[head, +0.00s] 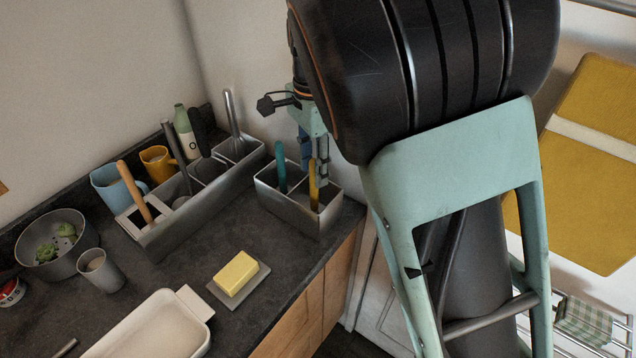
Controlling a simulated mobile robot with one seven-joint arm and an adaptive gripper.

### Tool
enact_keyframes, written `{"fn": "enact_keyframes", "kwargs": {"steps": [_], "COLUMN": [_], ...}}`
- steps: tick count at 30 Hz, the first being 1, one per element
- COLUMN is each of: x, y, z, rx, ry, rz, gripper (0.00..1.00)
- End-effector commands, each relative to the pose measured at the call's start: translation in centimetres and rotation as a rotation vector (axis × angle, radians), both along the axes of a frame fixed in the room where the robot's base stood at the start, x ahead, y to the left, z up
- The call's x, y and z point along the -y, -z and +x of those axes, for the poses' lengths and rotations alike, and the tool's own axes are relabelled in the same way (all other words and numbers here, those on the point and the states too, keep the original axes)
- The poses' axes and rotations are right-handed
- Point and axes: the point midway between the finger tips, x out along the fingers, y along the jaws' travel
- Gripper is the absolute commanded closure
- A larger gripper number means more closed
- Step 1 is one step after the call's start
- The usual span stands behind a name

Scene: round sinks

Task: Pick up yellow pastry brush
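The yellow pastry brush (313,187) stands nearly upright in the right compartment of a small metal holder (290,214) on the dark counter. Only its yellow handle shows; its lower end is hidden in the holder. My gripper (315,170) points down at the top of the yellow handle, its fingers overlapping the handle in the head view. Whether the fingers are apart from it or touching it cannot be told. A teal-handled utensil (281,166) stands in the left compartment.
Butter (236,273) on a small plate lies in front. A white dish (150,335), a pot (55,262) and a cup (100,270) occupy the front left.

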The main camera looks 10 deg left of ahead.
Motion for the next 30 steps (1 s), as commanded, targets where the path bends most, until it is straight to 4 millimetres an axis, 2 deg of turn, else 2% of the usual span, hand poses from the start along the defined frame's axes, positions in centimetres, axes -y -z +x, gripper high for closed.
{"fn": "enact_keyframes", "kwargs": {"steps": [10,14,20,27,30], "x": [0.0,0.0,-0.1,-0.1,-0.1], "y": [4.5,5.2,5.2,5.2,5.2], "z": [0.3,0.3,0.4,0.4,0.4], "rx": [-0.002,0.0,0.001,0.001,0.001], "ry": [0.0,0.001,0.001,0.001,0.001], "rz": [-0.001,0.0,0.001,0.001,0.001], "gripper": [0.66,0.66,0.66,0.93,1.0]}}
